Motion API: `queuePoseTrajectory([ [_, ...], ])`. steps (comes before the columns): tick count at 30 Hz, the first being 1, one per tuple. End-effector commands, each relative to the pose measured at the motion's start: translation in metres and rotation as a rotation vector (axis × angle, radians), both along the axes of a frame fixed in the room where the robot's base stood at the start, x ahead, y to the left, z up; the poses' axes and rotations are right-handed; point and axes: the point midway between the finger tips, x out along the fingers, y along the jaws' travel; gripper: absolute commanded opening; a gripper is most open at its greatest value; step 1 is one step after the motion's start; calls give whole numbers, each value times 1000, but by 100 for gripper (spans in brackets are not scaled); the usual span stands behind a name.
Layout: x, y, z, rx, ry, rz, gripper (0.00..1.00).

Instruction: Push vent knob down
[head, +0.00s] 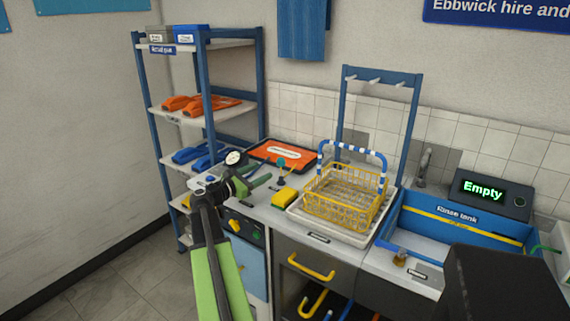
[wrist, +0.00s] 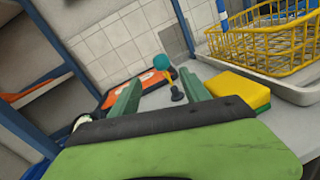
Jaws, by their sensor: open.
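A teal ball-topped knob (head: 281,163) on a thin black stem stands on the worktop, left of the yellow basket; I take it as the vent knob. In the wrist view the teal knob (wrist: 161,61) shows ahead between my fingers, with its dark stem slanting down to a small black base. My gripper (head: 262,178) is open and empty, to the left of the knob in the head view. In the wrist view its two green fingers (wrist: 160,78) stand on either side of the knob's line. I see no contact; the exact gap cannot be told.
A round white gauge (head: 233,157) shows beside my gripper. A yellow block (head: 285,194) lies right of the knob, an orange tray (head: 283,152) behind it. A yellow wire basket (head: 345,198) stands farther right, beside a blue rinse tank (head: 455,228). Blue shelving (head: 204,85) rises behind left.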

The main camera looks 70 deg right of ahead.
Motion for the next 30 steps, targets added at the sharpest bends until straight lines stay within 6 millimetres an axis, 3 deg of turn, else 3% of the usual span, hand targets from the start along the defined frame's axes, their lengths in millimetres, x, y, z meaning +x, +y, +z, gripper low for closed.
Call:
queuePoseTrajectory([
  [9, -32, -77, 0, 0, -2, -4, 55],
  [15, -48, -114, -1, 1, -2, -3, 55],
  [21, -56, -129, -1, 0, -2, -2, 55],
  [29, -57, -130, -1, 0, -2, -2, 55],
  [30, -57, -130, -1, 0, -2, -2, 51],
])
